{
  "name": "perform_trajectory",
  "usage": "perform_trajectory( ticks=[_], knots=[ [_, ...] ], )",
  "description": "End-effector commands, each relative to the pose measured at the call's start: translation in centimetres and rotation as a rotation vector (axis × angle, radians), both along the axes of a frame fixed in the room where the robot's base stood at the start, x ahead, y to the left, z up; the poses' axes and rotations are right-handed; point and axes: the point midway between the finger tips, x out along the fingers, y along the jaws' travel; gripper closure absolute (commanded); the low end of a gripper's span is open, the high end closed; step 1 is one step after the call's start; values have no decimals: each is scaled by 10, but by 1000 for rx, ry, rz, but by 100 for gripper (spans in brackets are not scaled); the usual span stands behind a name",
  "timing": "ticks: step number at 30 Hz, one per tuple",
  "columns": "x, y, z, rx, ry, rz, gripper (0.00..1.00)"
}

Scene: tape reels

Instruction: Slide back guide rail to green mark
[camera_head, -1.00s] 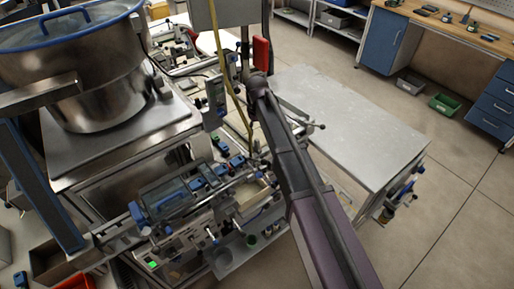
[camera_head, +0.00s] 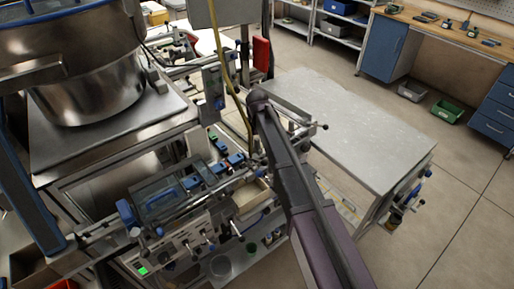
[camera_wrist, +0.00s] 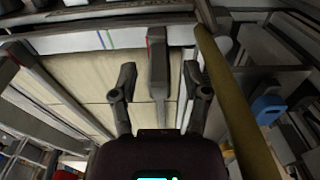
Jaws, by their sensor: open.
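In the wrist view my gripper (camera_wrist: 160,70) is open. Its two dark fingers stand apart, one on each side of a grey upright bar (camera_wrist: 157,48), which looks like part of the back guide rail. I cannot tell whether either finger touches it. A pale scale strip (camera_wrist: 75,42) runs across behind the bar. It carries a thin green mark (camera_wrist: 111,38) left of the bar, close to a bluish-purple line, and a red mark beside the bar. In the head view my arm hides the gripper, and the marks cannot be made out.
A yellow-brown tube or cable (camera_wrist: 228,100) passes close on the right of my gripper. In the head view a grey table (camera_head: 350,125) stands right of my arm, and a large steel bowl (camera_head: 85,75) stands at the left. Open floor lies at the right.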

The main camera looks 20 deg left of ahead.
Motion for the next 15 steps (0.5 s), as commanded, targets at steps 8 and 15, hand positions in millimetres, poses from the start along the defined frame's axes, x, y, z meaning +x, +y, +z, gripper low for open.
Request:
perform_trajectory(
  ticks=[8, 15],
  knots=[
    [0, 0, -11, 0, 0, 0, 40],
    [0, 0, -11, 0, 0, 0, 40]
  ],
)
